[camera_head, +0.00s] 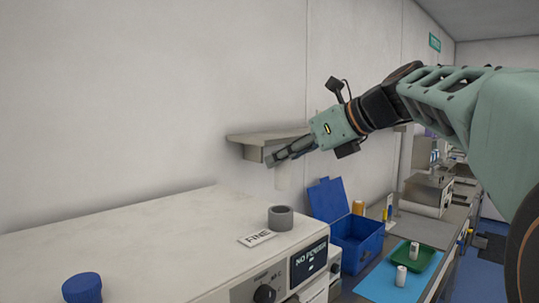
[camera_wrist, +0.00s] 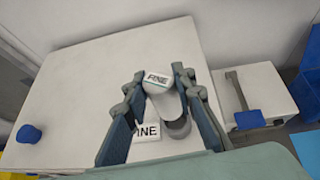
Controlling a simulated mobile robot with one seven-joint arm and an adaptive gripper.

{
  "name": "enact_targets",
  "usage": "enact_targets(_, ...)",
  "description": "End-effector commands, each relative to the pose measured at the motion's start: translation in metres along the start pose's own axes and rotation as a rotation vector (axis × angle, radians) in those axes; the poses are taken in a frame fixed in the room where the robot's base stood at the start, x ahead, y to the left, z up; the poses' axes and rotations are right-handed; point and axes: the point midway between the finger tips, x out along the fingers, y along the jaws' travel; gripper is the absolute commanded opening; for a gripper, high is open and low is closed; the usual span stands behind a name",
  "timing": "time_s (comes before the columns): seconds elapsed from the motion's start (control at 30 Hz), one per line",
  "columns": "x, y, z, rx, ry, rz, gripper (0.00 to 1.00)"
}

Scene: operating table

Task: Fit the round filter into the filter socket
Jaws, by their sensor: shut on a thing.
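My gripper (camera_head: 274,162) is shut on a white round filter (camera_wrist: 159,80), with a finger on each side of it in the wrist view. The filter's end carries a label that appears to read FINE. In the head view the pale filter (camera_head: 282,178) hangs below the fingertips and is hard to make out against the wall. The grey ring-shaped filter socket (camera_head: 280,217) stands on top of the white machine, below the held filter and apart from it. In the wrist view the socket (camera_wrist: 179,128) is partly hidden behind the filter and a finger.
A FINE card (camera_head: 257,238) lies beside the socket on the white machine (camera_head: 150,235). A blue cap (camera_head: 82,288) is at the near left. A wall shelf (camera_head: 258,139) is behind my gripper. An open blue box (camera_head: 360,238) stands to the right.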

Motion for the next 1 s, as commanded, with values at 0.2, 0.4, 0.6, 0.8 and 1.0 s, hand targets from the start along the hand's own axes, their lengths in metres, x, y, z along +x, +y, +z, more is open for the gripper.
enact_targets(0.2,0.0,0.0,-0.001,0.0,-0.001,-0.001,0.0)
enact_targets(0.4,0.003,0.0,-0.006,0.0,0.0,-0.001,0.0)
enact_targets(0.6,0.009,0.0,-0.017,0.0,0.0,-0.001,0.0)
enact_targets(0.8,0.015,0.0,-0.029,0.0,0.0,-0.001,0.0)
enact_targets(1.0,0.019,0.0,-0.036,0.001,0.0,-0.001,0.0)
